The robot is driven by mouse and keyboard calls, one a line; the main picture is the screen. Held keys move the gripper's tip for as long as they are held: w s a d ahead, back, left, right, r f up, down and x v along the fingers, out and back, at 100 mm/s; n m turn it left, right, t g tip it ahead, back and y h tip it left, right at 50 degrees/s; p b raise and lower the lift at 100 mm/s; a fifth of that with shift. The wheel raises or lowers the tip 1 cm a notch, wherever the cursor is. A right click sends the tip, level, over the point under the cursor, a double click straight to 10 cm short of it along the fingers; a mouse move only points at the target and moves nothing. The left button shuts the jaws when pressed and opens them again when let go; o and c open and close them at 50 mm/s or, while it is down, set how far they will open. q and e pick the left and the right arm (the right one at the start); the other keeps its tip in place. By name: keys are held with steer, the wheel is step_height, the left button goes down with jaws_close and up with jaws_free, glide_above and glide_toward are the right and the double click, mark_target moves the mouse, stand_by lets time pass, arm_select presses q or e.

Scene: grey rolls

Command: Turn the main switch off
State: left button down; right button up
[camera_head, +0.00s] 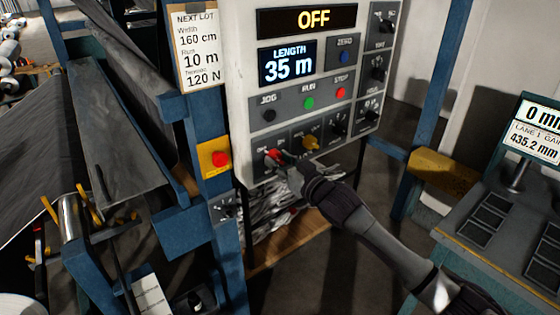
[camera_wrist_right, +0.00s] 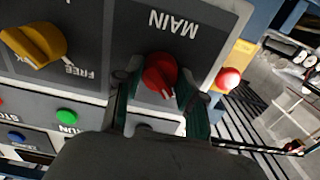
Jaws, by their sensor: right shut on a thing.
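The main switch is a red rotary knob (camera_wrist_right: 160,74) under the word MAIN in the right wrist view. It also shows in the head view (camera_head: 272,155) at the lower left of the control panel (camera_head: 238,60). My right gripper (camera_wrist_right: 158,88) is shut on the red knob, with a green-edged finger on each side. In the head view my right gripper (camera_head: 288,160) reaches the knob from the lower right. Part of the knob is hidden by the gripper in the head view. My left gripper is not in view.
A yellow selector knob (camera_head: 310,142) sits just right of the red knob. Buttons labelled JOG, RUN and STOP (camera_head: 309,103) are above. A red emergency button on a yellow box (camera_head: 220,159) is at the left. Black knobs (camera_head: 378,68) line the panel's right side.

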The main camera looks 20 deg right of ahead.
stand_by(0.4)
steer(key=o, duration=1.2)
steer(key=shift+c, duration=0.2)
steer(key=shift+s+d+f, duration=0.1)
steer(key=shift+s+d, duration=0.1)
steer(key=shift+s, duration=0.25)
steer(key=v, duration=1.1)
